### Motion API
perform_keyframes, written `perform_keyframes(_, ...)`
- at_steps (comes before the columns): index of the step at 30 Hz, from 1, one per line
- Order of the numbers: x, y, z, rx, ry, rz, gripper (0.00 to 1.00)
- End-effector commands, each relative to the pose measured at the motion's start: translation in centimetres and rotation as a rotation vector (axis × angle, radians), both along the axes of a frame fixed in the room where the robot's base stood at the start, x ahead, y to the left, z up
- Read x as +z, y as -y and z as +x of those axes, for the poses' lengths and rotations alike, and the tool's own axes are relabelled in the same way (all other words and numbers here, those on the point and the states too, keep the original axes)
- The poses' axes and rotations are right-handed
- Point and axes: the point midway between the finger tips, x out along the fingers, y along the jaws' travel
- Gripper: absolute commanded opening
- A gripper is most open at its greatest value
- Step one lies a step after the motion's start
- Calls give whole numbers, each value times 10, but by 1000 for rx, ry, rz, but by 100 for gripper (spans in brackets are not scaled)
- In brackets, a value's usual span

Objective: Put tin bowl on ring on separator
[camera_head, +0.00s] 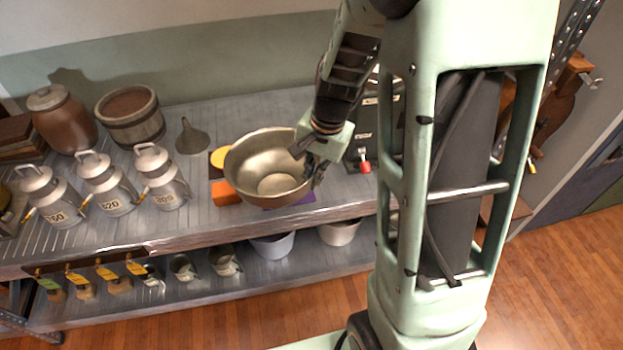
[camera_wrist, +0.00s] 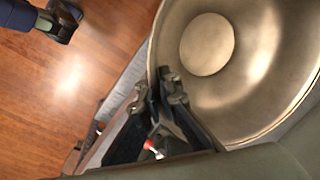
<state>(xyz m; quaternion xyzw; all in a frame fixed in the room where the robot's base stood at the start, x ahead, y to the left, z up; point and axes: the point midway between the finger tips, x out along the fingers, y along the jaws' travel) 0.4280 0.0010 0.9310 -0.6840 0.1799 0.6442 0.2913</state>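The tin bowl (camera_head: 255,160) is a wide metal bowl, tilted so that its inside faces the head camera, above the upper shelf. In the wrist view the bowl (camera_wrist: 265,95) fills the right side. My gripper (camera_head: 312,172) is at the bowl's right rim. In the wrist view my gripper (camera_wrist: 163,88) has its fingertips close together on the rim, one on either side of it. I cannot make out the separator or its ring for sure; my arm and the bowl cover part of the shelf.
Three milk cans (camera_head: 107,183), a wooden tub (camera_head: 131,115), a brown jar (camera_head: 64,120) and a funnel (camera_head: 191,137) stand to the left. An orange block (camera_head: 226,193) and a yellow round thing (camera_head: 218,156) show beside the bowl. Pots and tagged items fill the lower shelf.

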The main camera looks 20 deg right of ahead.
Motion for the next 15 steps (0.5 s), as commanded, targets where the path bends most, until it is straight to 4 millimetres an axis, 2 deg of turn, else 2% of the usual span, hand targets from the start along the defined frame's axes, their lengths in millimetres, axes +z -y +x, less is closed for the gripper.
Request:
perform_keyframes(10, 5, 1, 2, 8, 2, 0, 0)
perform_keyframes(15, 22, 1, 7, 118, 0, -6, 0)
